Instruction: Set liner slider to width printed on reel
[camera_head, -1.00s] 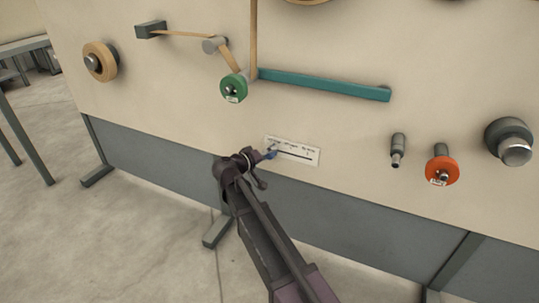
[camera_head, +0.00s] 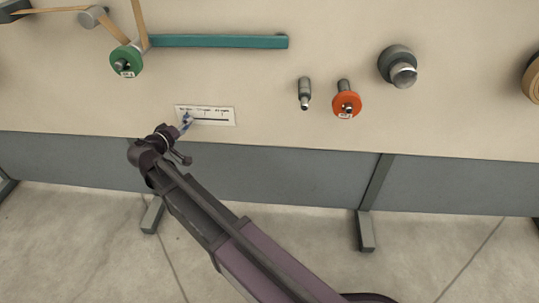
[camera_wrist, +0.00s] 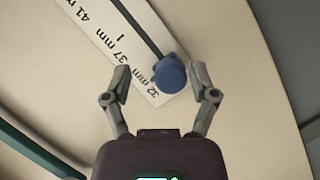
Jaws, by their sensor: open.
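The liner slider is a blue knob (camera_wrist: 170,74) at the 32 mm end of a white scale plate (camera_wrist: 107,38). The plate is marked 32 mm, 37 mm and 41 mm, with a dark slot along it. My gripper (camera_wrist: 160,71) is open, its fingers on either side of the knob, the right finger nearer. In the head view my gripper (camera_head: 183,127) is at the plate's (camera_head: 215,121) left end and partly hides the knob (camera_head: 187,118). A green reel (camera_head: 125,61) and an orange reel (camera_head: 346,105) carry small white labels, too small to read.
A teal bar (camera_head: 220,41) runs right from the green reel. A grey peg (camera_head: 304,90) and a dark knob with a silver end (camera_head: 397,65) stick out of the panel near the orange reel. The panel around the plate is bare.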

